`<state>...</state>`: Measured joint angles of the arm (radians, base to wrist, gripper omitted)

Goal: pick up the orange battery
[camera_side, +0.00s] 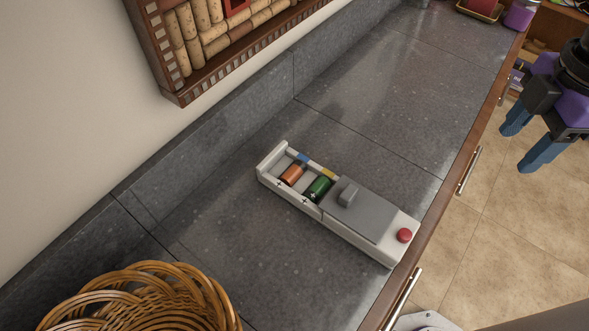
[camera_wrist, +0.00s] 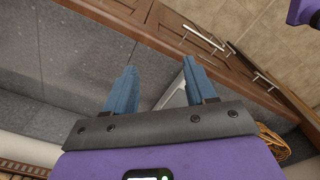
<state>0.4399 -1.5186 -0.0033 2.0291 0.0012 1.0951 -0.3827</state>
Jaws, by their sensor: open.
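The orange battery (camera_side: 293,174) lies in an open slot of a white battery case (camera_side: 374,246) on the dark stone counter. A green battery (camera_side: 318,188) lies in the slot beside it. The case has a grey sliding cover (camera_side: 362,211) and a red button (camera_side: 404,235). My gripper (camera_side: 525,148) is at the upper right of the side view, over the floor side of the counter edge, well apart from the case. Its two blue fingers are open and empty. They also show in the wrist view (camera_wrist: 163,92), with part of a grey-white object between them; the batteries are not visible there.
A wicker basket (camera_side: 150,297) stands at the lower left of the counter (camera_side: 375,120). A cork-filled frame (camera_side: 215,40) hangs on the wall above. A purple object (camera_side: 520,17) and a small tray are at the far end. The counter beyond the case is clear.

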